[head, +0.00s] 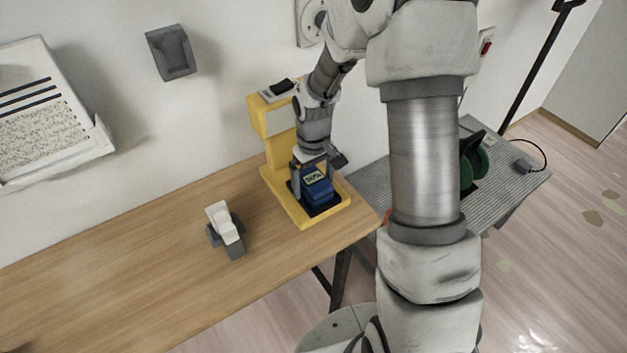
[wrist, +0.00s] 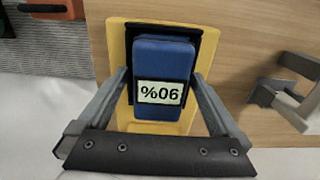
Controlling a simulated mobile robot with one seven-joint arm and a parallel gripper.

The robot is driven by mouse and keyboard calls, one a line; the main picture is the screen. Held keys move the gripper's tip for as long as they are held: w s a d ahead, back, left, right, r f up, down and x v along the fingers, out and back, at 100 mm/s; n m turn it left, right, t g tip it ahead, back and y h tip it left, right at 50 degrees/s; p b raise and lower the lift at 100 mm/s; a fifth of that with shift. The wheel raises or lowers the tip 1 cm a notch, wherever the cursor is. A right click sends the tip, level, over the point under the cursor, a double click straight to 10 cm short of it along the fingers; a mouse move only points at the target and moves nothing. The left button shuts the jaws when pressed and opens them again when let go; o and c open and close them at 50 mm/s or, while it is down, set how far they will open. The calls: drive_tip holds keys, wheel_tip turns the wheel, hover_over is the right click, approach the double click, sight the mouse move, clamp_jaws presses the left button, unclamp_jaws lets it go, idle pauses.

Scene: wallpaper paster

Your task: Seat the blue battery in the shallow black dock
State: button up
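The blue battery (head: 317,191) carries a pale label (wrist: 160,92) reading 90%, upside down in the wrist view. My gripper (head: 317,174) reaches down over it, one finger on each side; in the wrist view the fingertips (wrist: 162,74) lie close against its sides. The shallow black dock (wrist: 210,42) lies behind the battery, its dark edge showing mostly at the top and right. In the head view the dock (head: 325,211) shows as a dark strip in front of the battery. I cannot tell how deep the battery sits.
The yellow stand (head: 339,209) surrounds the dock near the right end of the wooden table (head: 130,265). A grey and white bracket-like object (head: 228,232) stands to its left. A grey ribbed surface (head: 510,175) with a green spool lies at the right.

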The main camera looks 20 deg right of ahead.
sight(314, 179)
wheel_tip(314, 179, up, 18)
drive_tip(key=p, duration=0.2)
drive_tip(key=shift+f, duration=0.25)
idle(0.5)
drive_tip(key=s+r+m+t+p, duration=0.1)
drive_tip(key=s+r+t, duration=0.1)
drive_tip(key=s+r, duration=0.4)
drive_tip(key=s+r+m+t+p, duration=0.1)
drive_tip(key=s+r, duration=0.6)
drive_tip(key=s, duration=0.7)
drive_tip(key=shift+s+m+t, duration=0.2)
drive_tip(key=shift+m+t, duration=0.6)
drive_tip(key=shift+t, duration=0.5)
